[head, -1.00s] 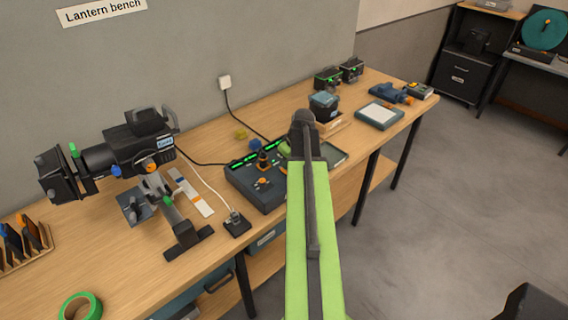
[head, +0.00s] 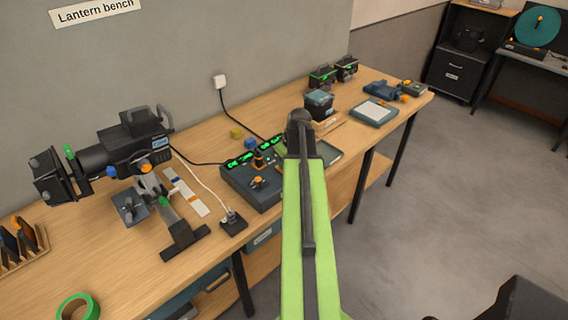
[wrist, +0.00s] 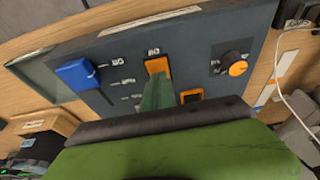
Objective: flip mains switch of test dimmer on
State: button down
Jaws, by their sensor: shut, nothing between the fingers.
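The test dimmer, a dark box with a slanted panel, stands on the bench in the head view (head: 248,191), left of my arm. Its panel fills much of the wrist view (wrist: 120,62). The panel lettering is too blurred to read, so I cannot tell which is the mains switch. My gripper (wrist: 157,84) is shut and empty, its green tip just below the upper orange control; contact is unclear. My arm partly hides the dimmer.
A lantern (head: 115,155) stands left on the bench (head: 125,265). A socket block with a white cable (head: 233,222) lies before the dimmer.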

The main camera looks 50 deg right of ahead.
notch_tip(320, 180, up, 14)
jog(key=p, duration=1.3)
jog(key=shift+s+p, duration=0.3)
jog(key=shift+f, duration=0.1)
